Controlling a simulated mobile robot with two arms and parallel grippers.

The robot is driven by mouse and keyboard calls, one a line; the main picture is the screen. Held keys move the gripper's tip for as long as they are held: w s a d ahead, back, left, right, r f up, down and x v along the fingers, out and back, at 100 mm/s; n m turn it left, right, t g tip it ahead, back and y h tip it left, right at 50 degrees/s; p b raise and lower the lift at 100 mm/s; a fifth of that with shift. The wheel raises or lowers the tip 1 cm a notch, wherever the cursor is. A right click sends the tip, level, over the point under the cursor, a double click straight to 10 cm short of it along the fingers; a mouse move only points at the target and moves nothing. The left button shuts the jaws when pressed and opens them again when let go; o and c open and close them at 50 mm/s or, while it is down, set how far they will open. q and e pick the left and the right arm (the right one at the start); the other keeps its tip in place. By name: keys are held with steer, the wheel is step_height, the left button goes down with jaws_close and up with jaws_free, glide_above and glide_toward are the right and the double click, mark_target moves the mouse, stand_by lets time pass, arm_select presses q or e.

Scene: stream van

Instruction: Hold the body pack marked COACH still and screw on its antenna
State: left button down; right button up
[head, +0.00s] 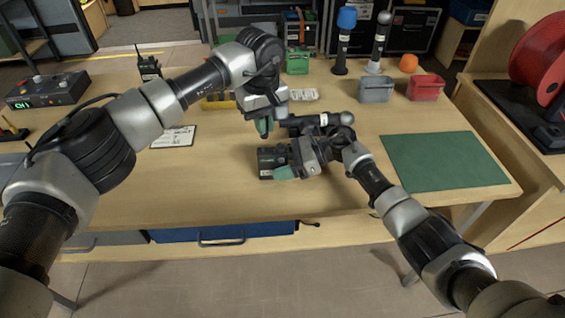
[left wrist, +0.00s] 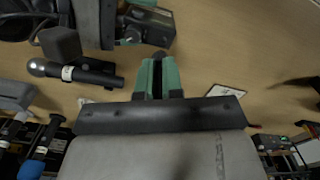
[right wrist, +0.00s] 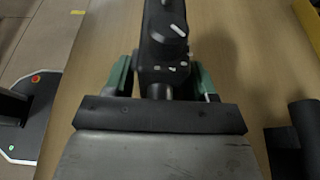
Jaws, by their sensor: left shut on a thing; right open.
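A black body pack (head: 268,160) lies on the table; I cannot read its marking. It also shows in the left wrist view (left wrist: 150,22) and the right wrist view (right wrist: 165,45), where a knob with a white line is on its face. My right gripper (head: 282,172) is open, with its green fingers (right wrist: 163,78) on either side of the pack and a gap visible beside it. My left gripper (head: 264,128) is above and just behind the pack, shut on a thin dark piece, seemingly the antenna (left wrist: 158,54), mostly hidden by the fingers and apart from the pack.
A dark handheld microphone (head: 308,121) lies just behind my right gripper. A green mat (head: 440,162) is at right. A grey bin (head: 376,92) and a red bin (head: 425,89) stand behind it. A white card (head: 174,137) lies at left. The front left table is clear.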

steer(key=c, duration=0.9)
arm_select(q)
steer(key=shift+a+f, duration=0.25)
steer(key=shift+f, duration=0.9)
arm_select(e)
steer(key=o, duration=0.5)
steer(key=c, duration=0.5)
